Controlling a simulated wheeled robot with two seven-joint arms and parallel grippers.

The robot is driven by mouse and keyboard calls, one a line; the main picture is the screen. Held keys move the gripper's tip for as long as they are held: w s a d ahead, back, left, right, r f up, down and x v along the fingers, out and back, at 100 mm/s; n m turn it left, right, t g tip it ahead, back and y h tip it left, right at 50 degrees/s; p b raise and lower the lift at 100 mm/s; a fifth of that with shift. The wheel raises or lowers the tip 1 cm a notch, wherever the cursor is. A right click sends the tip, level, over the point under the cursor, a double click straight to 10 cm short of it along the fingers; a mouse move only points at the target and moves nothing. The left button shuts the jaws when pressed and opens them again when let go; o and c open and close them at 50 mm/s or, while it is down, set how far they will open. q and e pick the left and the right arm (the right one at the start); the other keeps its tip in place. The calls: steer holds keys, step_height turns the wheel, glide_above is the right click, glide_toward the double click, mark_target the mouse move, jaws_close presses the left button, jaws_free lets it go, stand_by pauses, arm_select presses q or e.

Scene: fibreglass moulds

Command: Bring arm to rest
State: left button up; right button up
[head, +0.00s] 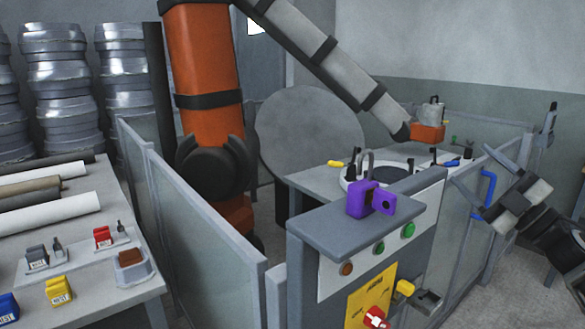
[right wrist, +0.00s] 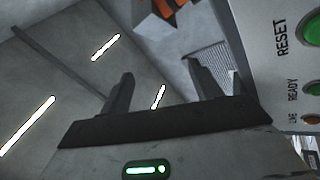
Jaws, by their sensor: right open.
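My right gripper (head: 472,166) is at the right side of the head view, its arm coming in from the right edge. Its two fingers point up and left, near the grey fence and a blue handle (head: 488,188). In the right wrist view the gripper (right wrist: 160,82) shows both dark fingers spread wide with nothing between them. It is open and empty. My left gripper and arm are not in the head view.
A control console (head: 330,232) with coloured buttons stands at centre; a purple item (head: 362,200) is on its top. RESET lettering (right wrist: 281,38) shows close at right in the wrist view. An orange robot arm (head: 207,50) stands behind glass panels (head: 200,225). A table (head: 130,288) is at left.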

steer(key=w+d+f+m+g+h, duration=0.1)
steer(key=w+d+f+m+h, duration=0.1)
steer(key=d+f+m+h, duration=0.5)
steer(key=w+d+f+m+g+h, duration=0.1)
steer(key=w+d+f+m+h, duration=0.1)
steer(key=d+m+h, duration=0.95)
steer(key=s+a+f+n+g+y, duration=0.15)
steer(key=s+a+f, duration=0.35)
steer(key=a+f, duration=0.55)
steer(key=s+a+f+n+g+y, duration=0.1)
steer(key=s+a+f+n+y, duration=0.2)
steer(key=a+f, duration=0.8)
steer(key=s+a+f+m+g+y, duration=0.1)
steer(key=s+a+f, duration=0.2)
steer(key=s+a, duration=0.2)
steer(key=s+a+f+m+g+y, duration=0.1)
steer(key=s+a+f, duration=0.3)
steer(key=s, duration=0.8)
steer(key=s+a+f+m+g+y, duration=0.1)
steer(key=s+a+f+g, duration=0.1)
steer(key=s+a+f, duration=0.2)
steer(key=s+a, duration=0.3)
steer(key=s, duration=0.2)
steer(key=shift+a+m, duration=0.2)
steer(key=shift+m, duration=0.2)
